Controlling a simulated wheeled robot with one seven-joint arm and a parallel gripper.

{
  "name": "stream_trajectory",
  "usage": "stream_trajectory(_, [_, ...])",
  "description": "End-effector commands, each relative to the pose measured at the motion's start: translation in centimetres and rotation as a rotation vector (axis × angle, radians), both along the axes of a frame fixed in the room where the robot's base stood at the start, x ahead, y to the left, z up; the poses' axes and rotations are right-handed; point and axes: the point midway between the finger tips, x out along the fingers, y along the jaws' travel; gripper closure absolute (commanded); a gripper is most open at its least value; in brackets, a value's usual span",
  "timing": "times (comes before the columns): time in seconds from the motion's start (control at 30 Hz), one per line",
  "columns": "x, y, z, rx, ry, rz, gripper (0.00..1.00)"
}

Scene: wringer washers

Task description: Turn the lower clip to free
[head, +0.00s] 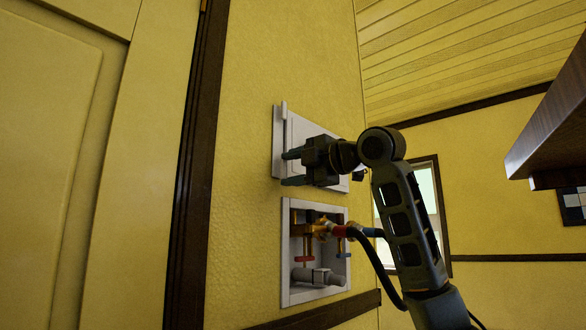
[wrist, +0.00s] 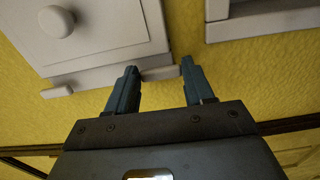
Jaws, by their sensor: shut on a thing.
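A white panel (head: 308,135) with a frame is on the yellow wall. In the wrist view the panel (wrist: 105,30) has a round knob (wrist: 57,22). The upper clip (head: 284,110) is a small white bar standing upright at the panel's upper left; it also shows in the wrist view (wrist: 56,91). The lower clip (wrist: 162,73) is a similar bar along the same edge near the lower corner. In the head view my gripper (head: 290,168) hides this clip.
Just below the panel is an open white recessed box (head: 286,270) with brass valves (head: 312,228), red and blue handles and a grey pipe (head: 312,276). A dark door frame (head: 200,150) stands at left. A dark wooden ledge (head: 555,115) juts in at upper right.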

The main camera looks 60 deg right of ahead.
Motion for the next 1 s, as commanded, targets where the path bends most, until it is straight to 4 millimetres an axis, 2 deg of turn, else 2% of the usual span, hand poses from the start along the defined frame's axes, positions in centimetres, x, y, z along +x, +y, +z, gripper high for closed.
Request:
stream_trajectory(0.2, [0.0, 0.0, -0.1, 0.004, 0.002, 0.0, 0.78])
stream_trajectory(0.23, [0.0, 0.0, -0.1, 0.004, 0.002, 0.0, 0.45])
stream_trajectory(0.47, [0.0, 0.0, -0.1, 0.001, 0.002, 0.0, 0.23])
stream_trajectory(0.77, [-0.3, 0.0, 0.0, 0.0, 0.0, 0.0, 0.22])
stream_trajectory(1.0, [-3.6, 0.7, -0.1, -0.001, -0.002, -0.001, 0.22])
